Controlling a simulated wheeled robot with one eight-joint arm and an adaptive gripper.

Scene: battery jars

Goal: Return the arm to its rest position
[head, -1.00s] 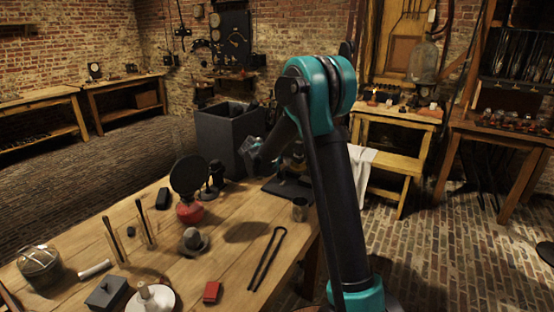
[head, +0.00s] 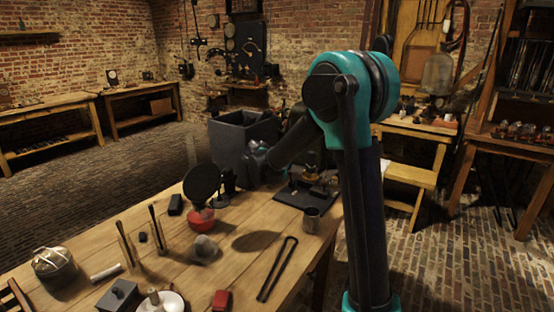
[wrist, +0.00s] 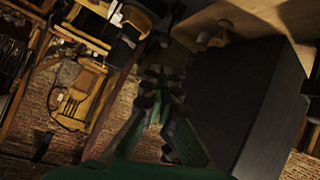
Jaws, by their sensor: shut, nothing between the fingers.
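My arm (head: 365,190) rises at the right of the head view and bends at a teal elbow. Its forearm reaches left over the table (head: 225,265) to the wrist beside a dark grey bin (head: 226,142). In the wrist view my gripper (wrist: 158,100) is shut and empty, its green and dark fingers seen in shadow. The dark bin (wrist: 242,100) fills the right of that view, close beside the fingers; I cannot tell the exact gap. In the head view the fingertips are hard to make out.
A bench (head: 420,130) stands behind my arm. The brick floor at right is clear.

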